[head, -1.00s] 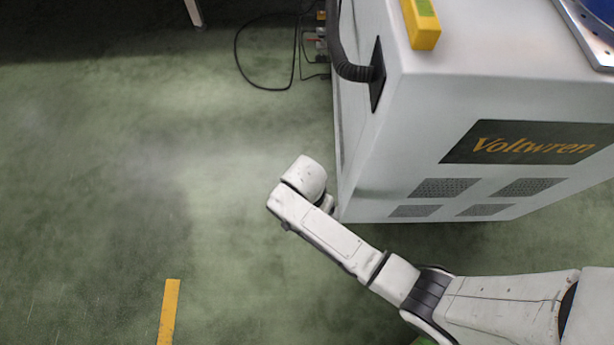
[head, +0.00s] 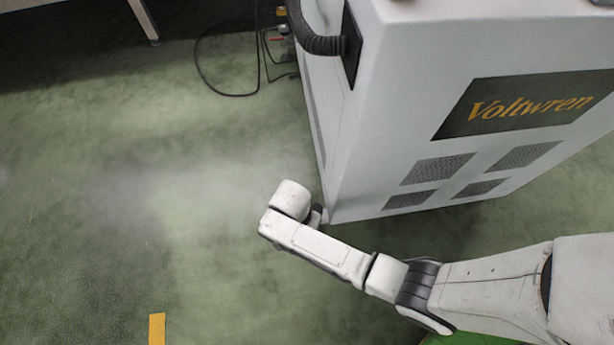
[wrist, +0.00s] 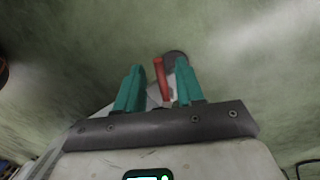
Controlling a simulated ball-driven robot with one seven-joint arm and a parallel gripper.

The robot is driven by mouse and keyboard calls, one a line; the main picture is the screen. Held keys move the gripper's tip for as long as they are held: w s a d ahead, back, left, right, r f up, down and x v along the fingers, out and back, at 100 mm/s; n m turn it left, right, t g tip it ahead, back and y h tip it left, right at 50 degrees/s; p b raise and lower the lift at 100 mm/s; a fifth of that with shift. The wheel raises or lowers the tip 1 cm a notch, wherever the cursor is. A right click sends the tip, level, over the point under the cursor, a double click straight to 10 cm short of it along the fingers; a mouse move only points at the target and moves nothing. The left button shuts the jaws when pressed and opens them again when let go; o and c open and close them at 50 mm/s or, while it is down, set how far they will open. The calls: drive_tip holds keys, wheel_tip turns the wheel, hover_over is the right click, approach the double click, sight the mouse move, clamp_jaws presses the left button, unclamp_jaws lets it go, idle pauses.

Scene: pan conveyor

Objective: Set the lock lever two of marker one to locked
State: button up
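The marker is a large white cabinet (head: 385,110) labelled "Voltwren" in the head view, standing at the upper right. In the wrist view a red lever (wrist: 161,78) shows between the two teal fingers of my gripper (wrist: 158,88). A dark round part, perhaps a caster wheel (wrist: 174,57), is just beyond it. My gripper is open, with one finger on each side of the lever in the picture. I cannot tell if either finger touches it. In the head view my arm reaches the cabinet's near lower corner, and the gripper's fingers and the lever are hidden there.
A black corrugated hose (head: 318,44) leaves the cabinet's left side. A black cable (head: 203,72) lies on the floor behind. A yellow floor stripe (head: 157,329) is at the bottom left. The green floor left of my arm is clear.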

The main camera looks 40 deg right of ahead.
drive_tip(key=shift+c, duration=0.5)
clamp_jaws()
